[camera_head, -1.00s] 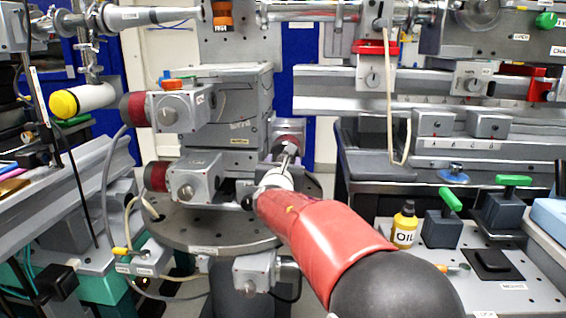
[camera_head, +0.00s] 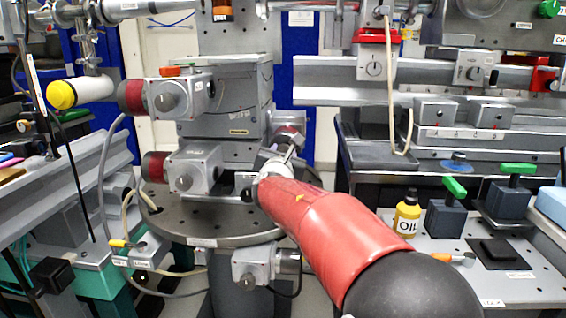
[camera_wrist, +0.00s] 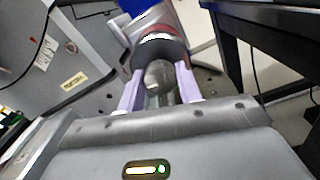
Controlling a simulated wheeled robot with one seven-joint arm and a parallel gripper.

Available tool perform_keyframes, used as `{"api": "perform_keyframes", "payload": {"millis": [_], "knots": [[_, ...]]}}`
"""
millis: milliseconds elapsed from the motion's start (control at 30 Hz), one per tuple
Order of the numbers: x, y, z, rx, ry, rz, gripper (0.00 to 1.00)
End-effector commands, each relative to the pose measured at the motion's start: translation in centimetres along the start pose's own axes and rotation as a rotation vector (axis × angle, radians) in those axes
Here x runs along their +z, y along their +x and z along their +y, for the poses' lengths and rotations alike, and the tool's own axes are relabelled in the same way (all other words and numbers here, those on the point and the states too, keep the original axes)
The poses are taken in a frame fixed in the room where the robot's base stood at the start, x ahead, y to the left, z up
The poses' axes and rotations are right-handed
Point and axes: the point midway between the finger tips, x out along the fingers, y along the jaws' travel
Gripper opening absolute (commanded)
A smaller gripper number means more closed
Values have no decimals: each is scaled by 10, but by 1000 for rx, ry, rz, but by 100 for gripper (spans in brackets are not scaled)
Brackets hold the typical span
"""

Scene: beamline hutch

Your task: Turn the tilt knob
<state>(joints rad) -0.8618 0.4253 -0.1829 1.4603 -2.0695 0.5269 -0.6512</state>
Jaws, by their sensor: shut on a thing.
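My gripper (camera_head: 287,155) is at the right side of the grey stage block (camera_head: 225,100). In the wrist view my gripper (camera_wrist: 160,92) has its two pale fingers on either side of a rounded grey knob (camera_wrist: 159,76), shut on it. The knob sits at the end of a dark collar with a red band, which also shows in the head view as a motor-like housing (camera_head: 288,122). My wrist and arm partly hide the knob in the head view. I cannot read a label marking it as the tilt knob, nor tell its turned angle.
Two other grey drive housings with red ends (camera_head: 178,97) (camera_head: 192,168) are on the stage's left. A round perforated plate (camera_head: 205,228) lies below. On the right bench are an oil bottle (camera_head: 407,214) and green-handled blocks (camera_head: 447,215). A cable hangs from the rail above.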

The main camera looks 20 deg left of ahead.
Motion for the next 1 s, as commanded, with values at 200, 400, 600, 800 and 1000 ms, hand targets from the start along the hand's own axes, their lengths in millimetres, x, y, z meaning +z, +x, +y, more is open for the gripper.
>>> {"api": "perform_keyframes", "payload": {"millis": [200, 400, 600, 800, 1000], "knots": [[-5, 0, -2, 0, 152, -2, 12], [-4, 0, -2, 0, 260, 0, 12], [-2, 0, -1, 1, 324, 1, 12], [-1, 0, 0, 0, 343, 1, 12], [-1, 0, 0, 0, 344, 1, 12]]}}
